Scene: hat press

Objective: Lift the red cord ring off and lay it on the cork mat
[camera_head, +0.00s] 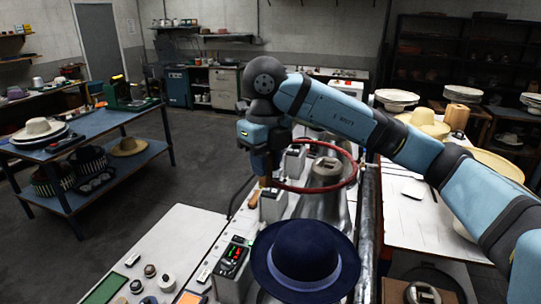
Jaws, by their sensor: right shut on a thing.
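The red cord ring (318,190) is a thin, wide loop in the middle of the head view. It is at the level of the top of a grey metal cone-shaped form (325,208), and appears to loop around that top; I cannot tell whether they touch. My right gripper (264,178) comes down at the ring's left side and is shut on it. The fingertips are small and partly hidden. I cannot pick out the cork mat for sure; a small tan patch (190,297) shows at the bottom edge. My left gripper is not in view.
A dark blue hat (305,255) sits in front of the metal form. A control box with lit buttons (232,262) stands left of it. A white bench (150,255) at lower left holds knobs and a green pad (105,288). A blue table (95,135) with hats stands farther left.

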